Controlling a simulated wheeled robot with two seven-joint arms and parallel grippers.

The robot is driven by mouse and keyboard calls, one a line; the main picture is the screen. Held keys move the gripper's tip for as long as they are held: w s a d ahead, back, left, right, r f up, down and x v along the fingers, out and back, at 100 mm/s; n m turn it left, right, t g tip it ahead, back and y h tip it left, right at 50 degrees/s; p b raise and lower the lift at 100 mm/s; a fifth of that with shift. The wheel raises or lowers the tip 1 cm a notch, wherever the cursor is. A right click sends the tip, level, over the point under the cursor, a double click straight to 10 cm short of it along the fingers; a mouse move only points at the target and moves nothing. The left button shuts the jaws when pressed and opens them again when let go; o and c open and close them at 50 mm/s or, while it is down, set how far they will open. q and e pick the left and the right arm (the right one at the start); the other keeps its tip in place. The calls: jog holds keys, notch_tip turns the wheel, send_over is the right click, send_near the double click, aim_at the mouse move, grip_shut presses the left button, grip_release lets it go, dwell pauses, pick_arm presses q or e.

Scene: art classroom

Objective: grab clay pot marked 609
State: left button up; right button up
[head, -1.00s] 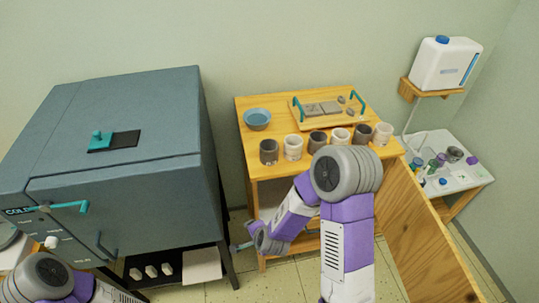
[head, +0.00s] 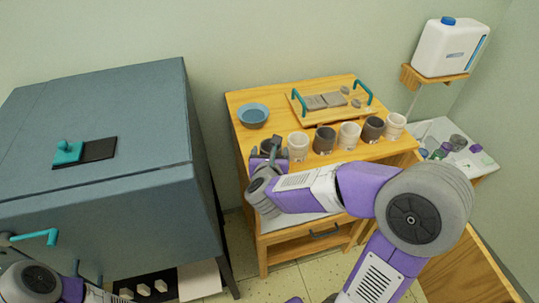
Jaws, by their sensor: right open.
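A row of several small clay pots stands along the front of the wooden cabinet top (head: 250,98). From left they alternate dark and pale: a dark pot (head: 266,145), a pale pot (head: 298,147), a dark pot (head: 324,140), a pale pot (head: 348,135), a dark pot (head: 372,129) and a pale pot (head: 395,126). Their markings are too small to read, so I cannot tell which is 609. My right gripper (head: 265,156) is open at the leftmost dark pot, its fingers partly covering it. I cannot tell whether they touch. My left gripper does not show clearly.
A blue bowl (head: 253,115) and a wooden tray (head: 297,111) with teal handles stand behind the pots. The pale pot stands close beside the right gripper. A large blue-grey kiln (head: 120,200) stands left. A white jug (head: 447,48) sits on a wall shelf at right.

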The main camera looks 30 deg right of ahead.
aim_at(271, 148)
jog(key=x, duration=0.4)
jog(key=shift+w+d+f, duration=0.15)
jog(key=shift+w+f, duration=0.05)
jog(key=shift+c, duration=0.2)
jog(key=c, duration=0.8)
jog(key=shift+r, duration=0.1)
